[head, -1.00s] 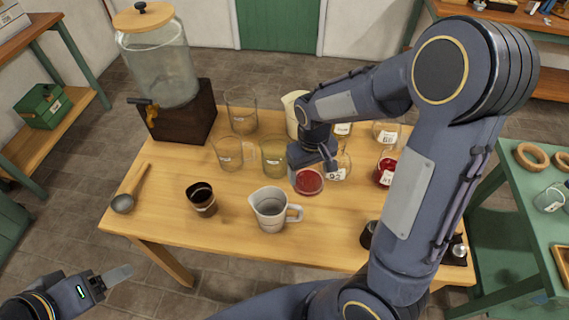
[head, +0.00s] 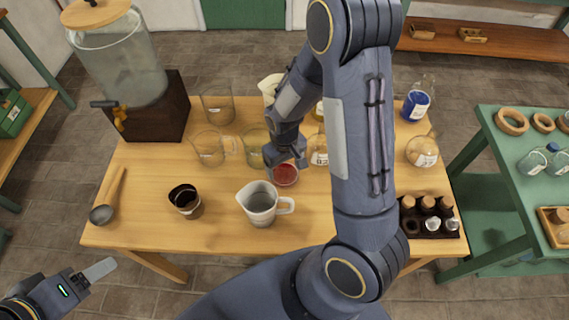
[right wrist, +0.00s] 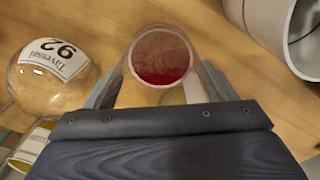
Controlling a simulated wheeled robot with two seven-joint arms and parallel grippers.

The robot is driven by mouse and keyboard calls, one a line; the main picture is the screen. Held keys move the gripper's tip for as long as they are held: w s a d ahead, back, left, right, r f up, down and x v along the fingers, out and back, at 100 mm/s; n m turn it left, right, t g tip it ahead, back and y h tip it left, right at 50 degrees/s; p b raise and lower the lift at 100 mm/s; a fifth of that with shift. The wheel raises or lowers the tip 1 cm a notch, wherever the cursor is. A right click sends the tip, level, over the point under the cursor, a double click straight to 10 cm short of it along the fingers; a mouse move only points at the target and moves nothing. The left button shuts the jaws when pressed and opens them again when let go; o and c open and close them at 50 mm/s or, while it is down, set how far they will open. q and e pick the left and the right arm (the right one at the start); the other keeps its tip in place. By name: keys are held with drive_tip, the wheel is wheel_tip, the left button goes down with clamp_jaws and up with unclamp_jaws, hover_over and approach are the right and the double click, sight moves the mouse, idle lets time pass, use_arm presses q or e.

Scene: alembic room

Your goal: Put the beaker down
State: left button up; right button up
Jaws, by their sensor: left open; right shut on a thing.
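A clear glass beaker with red liquid (head: 285,175) is in my right gripper (head: 285,158), low over the middle of the wooden table (head: 230,232). In the right wrist view the beaker (right wrist: 160,58) sits between the two fingers, its red contents facing the camera. The fingers are shut on it. I cannot tell whether its base touches the table. My left gripper (head: 90,274) is open and empty, off the table's front left corner; only part of it shows.
A grey jug (head: 260,204) stands just in front of the beaker. A round flask labelled 92 (right wrist: 52,70) is close beside it. A vial rack (head: 428,222) is right.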

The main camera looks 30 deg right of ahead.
drive_tip(key=shift+f, duration=0.35)
drive_tip(key=shift+f, duration=0.15)
drive_tip(key=o, duration=1.1)
